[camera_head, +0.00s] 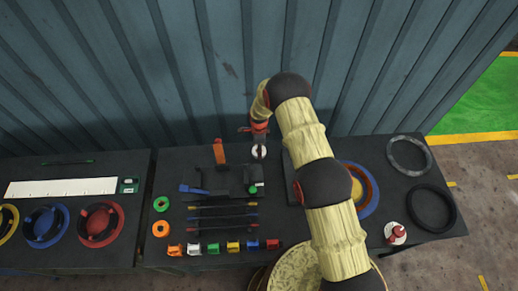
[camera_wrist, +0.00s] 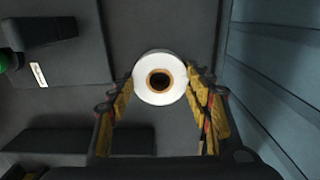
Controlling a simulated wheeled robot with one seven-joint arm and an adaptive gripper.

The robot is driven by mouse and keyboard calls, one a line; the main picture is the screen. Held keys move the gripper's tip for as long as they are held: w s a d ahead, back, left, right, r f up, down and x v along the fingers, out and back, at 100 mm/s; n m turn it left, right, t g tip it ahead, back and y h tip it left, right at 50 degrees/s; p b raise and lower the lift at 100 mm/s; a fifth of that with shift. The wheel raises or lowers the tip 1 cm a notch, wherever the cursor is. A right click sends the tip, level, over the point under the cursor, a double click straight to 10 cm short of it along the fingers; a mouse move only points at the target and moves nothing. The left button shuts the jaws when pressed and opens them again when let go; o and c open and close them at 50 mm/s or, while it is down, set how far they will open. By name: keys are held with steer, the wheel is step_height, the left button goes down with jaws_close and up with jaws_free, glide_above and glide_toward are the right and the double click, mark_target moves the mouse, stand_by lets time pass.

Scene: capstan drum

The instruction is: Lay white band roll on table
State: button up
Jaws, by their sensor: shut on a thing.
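The white band roll (camera_wrist: 143,88) is a white ring with a brown core and a dark hole. In the wrist view it sits between the two fingers of my gripper (camera_wrist: 160,92), which is shut on it. In the head view the roll (camera_head: 259,151) shows small and white just below my gripper (camera_head: 259,140), over the back part of the dark table (camera_head: 172,230). I cannot tell whether the roll touches the table top.
A corrugated wall (camera_head: 190,75) stands close behind. Left of the roll are an orange piece (camera_head: 219,151) and black blocks (camera_head: 225,180). Several coloured clips line the front edge.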

steer(key=shift+f, duration=0.25)
steer(key=o, duration=1.2)
steer(key=shift+c, duration=0.2)
steer(key=shift+r, duration=0.15)
step_height(320, 180, up, 12)
steer(key=b, duration=0.2)
steer(key=shift+b, duration=0.3)
steer(key=s+d+r+n+t, duration=0.1)
steer(key=s+d+r+n, duration=0.25)
steer(key=r, duration=0.75)
steer(key=s+d+r+n+t, duration=0.15)
steer(key=s+r, duration=0.25)
steer(key=r, duration=0.6)
steer(key=s+d+r+n, duration=0.3)
steer(key=r, duration=0.8)
steer(key=s+d+r+n+t, duration=0.1)
steer(key=s+d+r+n, duration=0.1)
steer(key=s, duration=0.7)
steer(key=s+d+r+n+t, duration=0.1)
steer(key=s+r+n, duration=0.3)
steer(key=s, duration=0.5)
steer(key=s+d+r+n+t, duration=0.1)
steer(key=s+d+r+n, duration=0.2)
steer(key=s, duration=0.7)
steer(key=shift+r+n, duration=0.5)
steer(key=shift+r, duration=0.3)
